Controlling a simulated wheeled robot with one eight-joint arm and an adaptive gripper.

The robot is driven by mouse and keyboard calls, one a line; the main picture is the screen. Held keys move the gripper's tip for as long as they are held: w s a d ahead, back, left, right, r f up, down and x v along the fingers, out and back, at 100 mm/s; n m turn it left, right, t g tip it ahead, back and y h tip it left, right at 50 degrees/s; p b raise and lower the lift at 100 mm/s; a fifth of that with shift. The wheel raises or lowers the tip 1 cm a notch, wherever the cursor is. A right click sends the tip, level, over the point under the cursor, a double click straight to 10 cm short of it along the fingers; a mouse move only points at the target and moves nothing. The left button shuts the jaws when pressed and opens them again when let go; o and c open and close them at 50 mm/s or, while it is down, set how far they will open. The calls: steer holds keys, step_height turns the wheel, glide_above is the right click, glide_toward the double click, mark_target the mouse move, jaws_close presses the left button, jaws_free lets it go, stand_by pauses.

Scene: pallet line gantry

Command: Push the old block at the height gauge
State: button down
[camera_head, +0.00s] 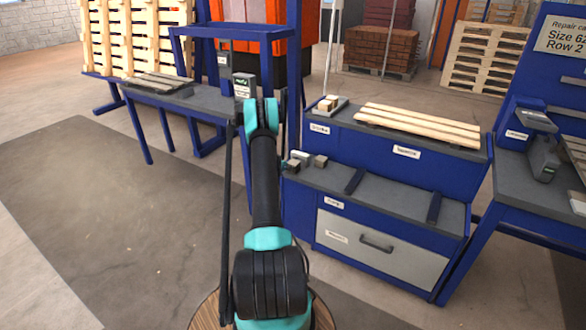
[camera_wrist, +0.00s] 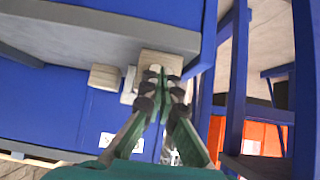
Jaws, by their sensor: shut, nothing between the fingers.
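My gripper (camera_wrist: 162,78) is shut and empty in the wrist view. Its fingertips are at a pale wooden block (camera_wrist: 158,60); I cannot tell whether they touch it. A second pale block (camera_wrist: 104,77) lies to the left, with a small whitish piece (camera_wrist: 130,85) between them. In the head view my arm hides the gripper. Small blocks (camera_head: 320,161) sit at the left end of the lower grey shelf, and pale blocks (camera_head: 326,103) sit at the left end of the upper shelf. I cannot tell which block is the old one, nor make out the height gauge.
A blue cabinet (camera_head: 375,255) with a grey drawer stands right of my arm; pale boards (camera_head: 420,121) lie on its top. A blue gantry frame (camera_head: 294,60) and a bench (camera_head: 190,97) with slats stand behind to the left. The floor at left is clear.

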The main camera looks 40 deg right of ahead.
steer(key=shift+w+d, duration=0.25)
steer(key=shift+d, duration=0.35)
steer(key=shift+w+d, duration=0.25)
steer(key=shift+d, duration=0.3)
steer(key=shift+a, duration=0.1)
steer(key=shift+s+a, duration=0.4)
steer(key=shift+a, duration=0.5)
steer(key=shift+s+a, duration=0.35)
steer(key=shift+a, duration=0.55)
steer(key=shift+s+a, duration=0.4)
steer(key=shift+a, duration=0.5)
steer(key=shift+r, duration=0.1)
steer(key=s+a+r, duration=0.1)
steer(key=a+r, duration=0.2)
steer(key=r, duration=0.6)
steer(key=shift+s+a+r, duration=0.3)
steer(key=shift+r, duration=0.1)
steer(key=shift+a+r, duration=0.1)
